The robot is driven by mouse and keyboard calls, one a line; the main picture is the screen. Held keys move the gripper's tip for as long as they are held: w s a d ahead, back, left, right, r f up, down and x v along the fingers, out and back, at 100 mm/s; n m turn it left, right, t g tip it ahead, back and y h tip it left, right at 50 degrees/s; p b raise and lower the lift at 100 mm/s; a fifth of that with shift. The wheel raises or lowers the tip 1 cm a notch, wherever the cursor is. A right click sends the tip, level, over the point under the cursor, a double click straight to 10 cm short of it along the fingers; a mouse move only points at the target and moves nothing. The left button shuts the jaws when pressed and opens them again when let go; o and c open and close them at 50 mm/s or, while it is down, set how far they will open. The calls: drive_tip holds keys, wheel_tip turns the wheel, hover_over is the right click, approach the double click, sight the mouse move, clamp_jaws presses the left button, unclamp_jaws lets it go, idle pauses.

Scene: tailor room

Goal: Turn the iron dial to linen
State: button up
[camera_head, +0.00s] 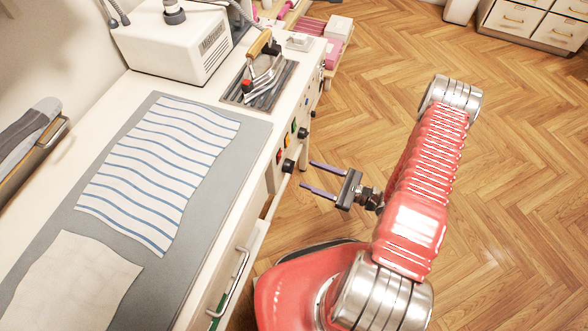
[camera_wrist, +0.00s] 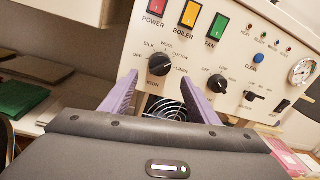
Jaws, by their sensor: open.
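The iron dial (camera_wrist: 160,65) is a round black knob on the cream control panel (camera_wrist: 232,30). Words such as OFF, SILK, WOOL, COTTON and LINEN are printed around it, with LINEN at its right. I cannot clearly tell which word its pointer faces. In the head view it is a small dark knob (camera_head: 288,166) on the bench's front. My gripper (camera_head: 307,174) is open and empty, its two purple fingers pointing at the panel. In the wrist view my gripper (camera_wrist: 159,75) has its fingertips on either side of the dial, apart from it.
Red POWER (camera_wrist: 155,6), orange BOILER (camera_wrist: 188,14) and green FAN (camera_wrist: 215,22) switches sit above the dial. A second black knob (camera_wrist: 217,83) is close at its right. The iron (camera_head: 264,72) rests on the bench top. Open wooden floor (camera_head: 510,180) lies to the right.

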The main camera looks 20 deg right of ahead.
sight(289, 166)
drive_tip(key=x, duration=0.6)
drive_tip(key=shift+w+a, duration=0.15)
drive_tip(key=shift+a, duration=0.05)
drive_tip(key=shift+c, duration=0.6)
drive_tip(key=c, duration=0.9)
drive_tip(key=shift+a, duration=0.2)
drive_tip(key=shift+d, duration=0.2)
